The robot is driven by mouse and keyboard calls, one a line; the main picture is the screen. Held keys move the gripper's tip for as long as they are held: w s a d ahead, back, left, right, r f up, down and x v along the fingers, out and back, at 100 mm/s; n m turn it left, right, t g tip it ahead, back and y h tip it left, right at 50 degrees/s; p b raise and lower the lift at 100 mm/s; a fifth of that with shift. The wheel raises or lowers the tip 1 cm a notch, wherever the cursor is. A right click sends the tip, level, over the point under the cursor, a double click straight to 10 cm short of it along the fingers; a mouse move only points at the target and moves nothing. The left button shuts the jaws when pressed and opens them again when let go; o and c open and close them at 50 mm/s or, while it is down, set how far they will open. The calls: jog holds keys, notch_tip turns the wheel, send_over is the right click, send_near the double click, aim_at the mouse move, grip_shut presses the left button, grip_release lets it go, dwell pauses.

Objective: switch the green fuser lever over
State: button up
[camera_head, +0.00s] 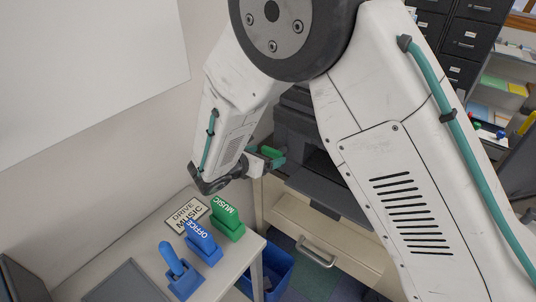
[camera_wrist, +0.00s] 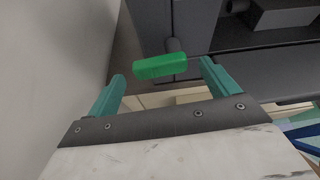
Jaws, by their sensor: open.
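The green fuser lever (camera_wrist: 160,66) shows in the wrist view as a rounded green bar in front of the dark grey copier (camera_wrist: 205,25). Its mount on the copier is partly visible behind it. My gripper (camera_wrist: 163,74) is open, with its teal fingers on either side of the lever. The lever lies across the gap near the fingertips, and no firm contact shows. In the head view the lever (camera_head: 271,152) is a small green piece at the copier's left side, beside my gripper (camera_head: 265,156). My arm hides much of the copier there.
A light table (camera_head: 231,262) at lower left holds a green MUSIC block (camera_head: 227,222), a blue OFFICE block (camera_head: 203,245), a blue-handled piece (camera_head: 177,268) and a small sign (camera_head: 187,215). A blue bin (camera_head: 277,272) stands beside the table. The wall is close on the left.

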jog(key=shift+x, duration=0.9)
jog(key=c, duration=1)
jog(key=m+y, duration=0.1)
jog(key=r+m+t+y, duration=0.1)
jog(key=m, duration=0.1)
jog(key=shift+s+d+t, duration=0.15)
jog(key=shift+d+t, duration=0.05)
jog(key=shift+t, duration=0.1)
jog(key=shift+s+d+r+m+t+y, duration=0.15)
jog(key=shift+m+t+y, duration=0.25)
jog(key=shift+m, duration=0.6)
jog(key=shift+s+d+r+m+t+y, duration=0.15)
jog(key=shift+m+t, duration=0.35)
jog(key=shift+m, duration=0.5)
jog(key=o, duration=1)
